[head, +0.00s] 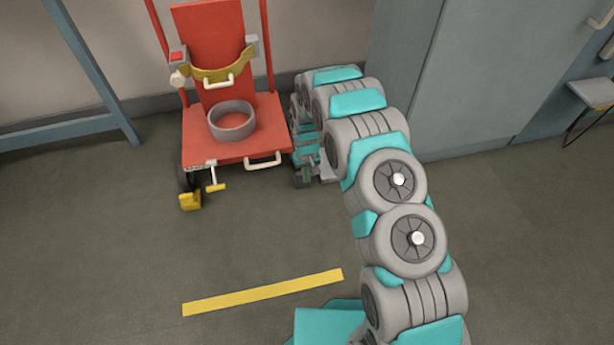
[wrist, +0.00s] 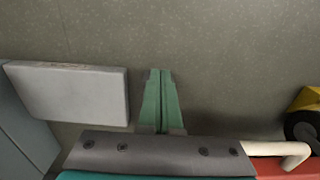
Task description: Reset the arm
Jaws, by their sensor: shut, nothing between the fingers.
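My arm reaches from the bottom right of the head view up to the cart's right side and bends down there. My gripper (head: 304,174) is low beside the cart's right front corner, over the floor. In the wrist view the two green fingers of my gripper (wrist: 159,78) lie together, with nothing between them. The fingers point over bare floor.
A red cart (head: 196,152) with a grey ring (head: 232,122), handles and a yellow-footed caster (head: 190,200) stands close left of my gripper. A grey cabinet (head: 480,80) is at right. A pale block (wrist: 75,95) is beside the fingers. The front floor is clear around a yellow strip (head: 263,292).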

